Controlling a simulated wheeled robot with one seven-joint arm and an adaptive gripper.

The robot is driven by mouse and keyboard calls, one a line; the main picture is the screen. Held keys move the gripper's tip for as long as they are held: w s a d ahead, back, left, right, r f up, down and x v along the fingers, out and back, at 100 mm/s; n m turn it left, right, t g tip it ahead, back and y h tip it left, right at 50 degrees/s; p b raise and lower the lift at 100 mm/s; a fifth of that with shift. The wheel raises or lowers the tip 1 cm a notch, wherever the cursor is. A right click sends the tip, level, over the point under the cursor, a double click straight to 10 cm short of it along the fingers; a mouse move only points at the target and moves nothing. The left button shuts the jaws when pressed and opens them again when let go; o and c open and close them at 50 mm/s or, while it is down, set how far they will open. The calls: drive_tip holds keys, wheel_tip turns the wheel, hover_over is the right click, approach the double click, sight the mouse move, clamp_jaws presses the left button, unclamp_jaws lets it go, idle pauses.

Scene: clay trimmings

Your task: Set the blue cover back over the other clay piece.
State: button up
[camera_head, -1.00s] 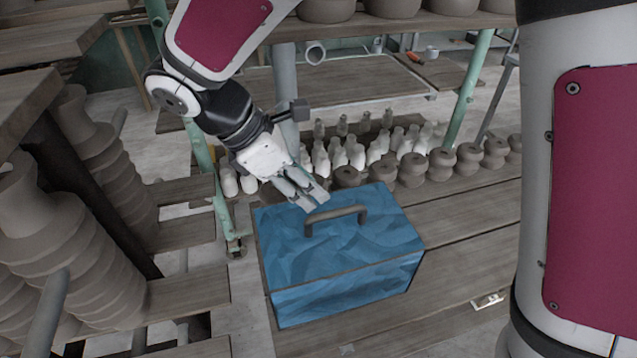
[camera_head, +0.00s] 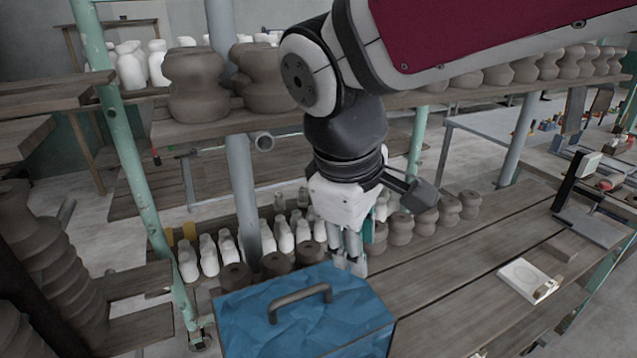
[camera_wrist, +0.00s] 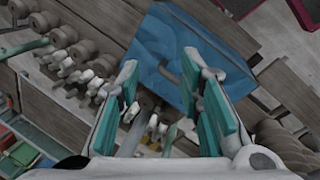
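The blue cover (camera_head: 345,325) is a box with a crumpled-looking surface and a dark arched handle (camera_head: 300,299) on top. It stands on the wooden bench, its lower part cut off by the bottom of the head view. My gripper (camera_head: 350,264) points down just behind the cover's back right edge and holds nothing. In the wrist view the cover (camera_wrist: 165,40) lies beyond the fingertips, and my gripper's fingers (camera_wrist: 168,95) are spread apart. A pale slab (camera_head: 528,279) lies on the bench to the right; I cannot tell whether it is clay. Whatever is under the cover is hidden.
Rows of brown pots (camera_head: 400,228) and white bottles (camera_head: 208,255) stand behind the cover. A green post (camera_head: 140,190) and stacked pots (camera_head: 55,260) are at the left. A dark stand (camera_head: 580,205) is at the right. The bench between cover and slab is clear.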

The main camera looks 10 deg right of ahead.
drive_tip(key=s+d+r+m+t+y, duration=0.2)
drive_tip(key=s+d+m, duration=0.3)
drive_tip(key=m, duration=0.3)
drive_tip(key=shift+s+m+t, duration=0.4)
drive_tip(key=shift+s+t, duration=0.25)
drive_tip(key=shift+t, duration=0.15)
